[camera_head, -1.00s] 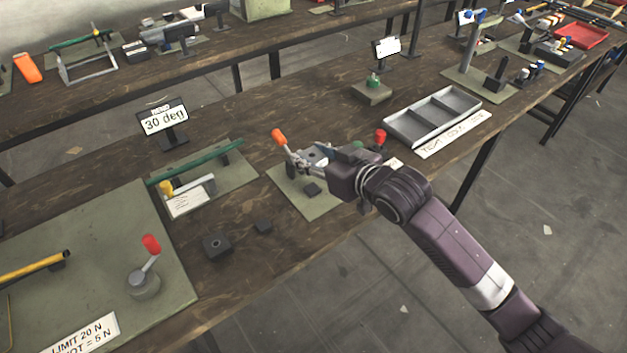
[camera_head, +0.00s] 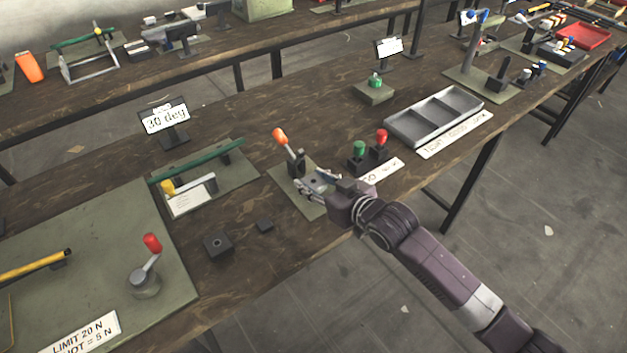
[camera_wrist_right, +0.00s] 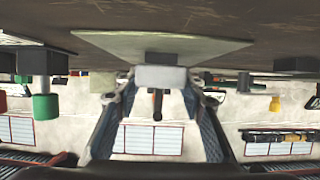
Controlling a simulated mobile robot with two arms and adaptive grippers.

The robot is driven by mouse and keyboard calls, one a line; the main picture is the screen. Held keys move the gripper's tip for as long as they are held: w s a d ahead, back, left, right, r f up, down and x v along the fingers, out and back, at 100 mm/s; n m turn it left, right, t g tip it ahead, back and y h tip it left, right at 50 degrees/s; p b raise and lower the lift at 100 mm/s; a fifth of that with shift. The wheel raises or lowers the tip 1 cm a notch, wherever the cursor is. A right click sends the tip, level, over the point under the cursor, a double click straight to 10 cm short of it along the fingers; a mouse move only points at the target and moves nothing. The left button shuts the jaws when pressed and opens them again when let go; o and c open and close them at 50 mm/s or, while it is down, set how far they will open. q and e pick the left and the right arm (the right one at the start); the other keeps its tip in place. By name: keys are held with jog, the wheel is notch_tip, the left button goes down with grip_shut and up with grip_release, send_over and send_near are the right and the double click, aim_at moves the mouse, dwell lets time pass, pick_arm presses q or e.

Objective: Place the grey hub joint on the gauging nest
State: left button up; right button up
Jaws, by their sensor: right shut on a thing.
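My right gripper (camera_head: 312,183) is over the green-grey plate (camera_head: 288,183) with the orange-handled lever. In the right wrist view it (camera_wrist_right: 160,84) is shut on a light grey block, the grey hub joint (camera_wrist_right: 160,77). A small dark block on that plate, which looks like the gauging nest (camera_wrist_right: 158,57), lines up with the hub joint in the wrist view. I cannot tell whether they touch. In the head view the gripper hides the nest and most of the hub joint. My left gripper is not in view.
The orange-handled lever (camera_head: 284,142) stands just behind my right gripper. Green (camera_head: 359,149) and red (camera_head: 382,139) plugs stand to its right, and a grey three-part tray (camera_head: 435,116) lies beyond. Loose dark blocks (camera_head: 217,245) lie to its left on the brown table.

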jog(key=o, duration=1.1)
jog(key=shift+o, duration=0.2)
jog(key=shift+r, duration=0.1)
jog(key=v, duration=1.2)
